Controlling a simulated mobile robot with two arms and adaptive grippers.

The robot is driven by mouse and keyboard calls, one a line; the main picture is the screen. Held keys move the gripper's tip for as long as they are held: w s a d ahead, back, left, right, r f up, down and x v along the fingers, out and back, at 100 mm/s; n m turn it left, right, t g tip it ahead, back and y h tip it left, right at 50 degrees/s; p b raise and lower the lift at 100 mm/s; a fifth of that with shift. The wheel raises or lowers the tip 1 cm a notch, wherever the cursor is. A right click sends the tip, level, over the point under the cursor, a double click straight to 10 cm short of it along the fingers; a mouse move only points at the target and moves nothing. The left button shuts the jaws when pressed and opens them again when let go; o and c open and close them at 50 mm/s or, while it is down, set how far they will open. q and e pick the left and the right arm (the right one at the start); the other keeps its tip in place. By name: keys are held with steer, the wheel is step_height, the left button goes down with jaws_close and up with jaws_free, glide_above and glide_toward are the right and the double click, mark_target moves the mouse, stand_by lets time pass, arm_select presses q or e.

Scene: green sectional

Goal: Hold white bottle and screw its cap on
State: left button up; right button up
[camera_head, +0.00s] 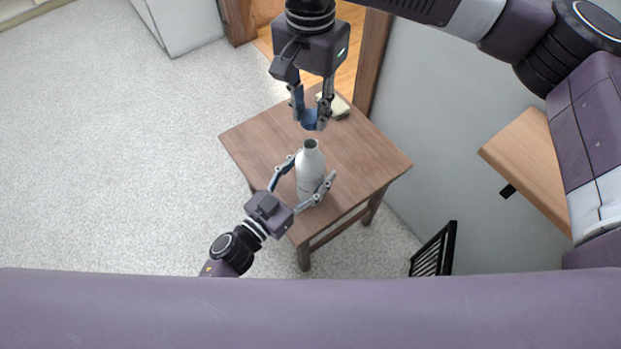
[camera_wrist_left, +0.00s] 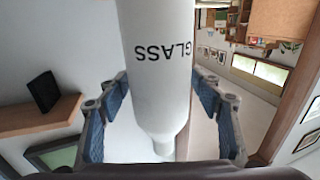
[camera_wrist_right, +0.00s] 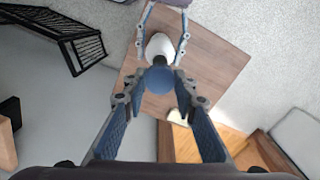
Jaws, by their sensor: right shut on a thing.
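The white bottle (camera_head: 309,178) stands upright on the small wooden table (camera_head: 355,165), its open dark mouth facing up. My left gripper (camera_head: 313,164) is open around the bottle, one finger on each side. In the left wrist view the bottle (camera_wrist_left: 158,95) shows upside down with the letters "GLASS", its sides very near the fingertips. My right gripper (camera_head: 312,116) points down and is shut on the blue cap (camera_head: 309,121), a little above the bottle mouth. In the right wrist view the cap (camera_wrist_right: 159,79) sits between the fingertips and overlaps the bottle.
A small pale yellowish thing (camera_head: 339,106) lies at the table's far corner, behind the right gripper. A grey wall (camera_head: 430,130) rises close to the table's right side. A black rack (camera_head: 434,252) stands at the lower right. Open carpet (camera_head: 110,150) lies to the left.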

mark_target(310, 145)
arm_select(q)
steer(key=c, duration=1.4)
steer(key=shift+c, duration=0.2)
arm_select(e)
steer(key=shift+f, duration=2.55)
steer(key=shift+f, duration=0.85)
arm_select(q)
jaws_close()
arm_select(e)
steer(key=shift+f, duration=0.6)
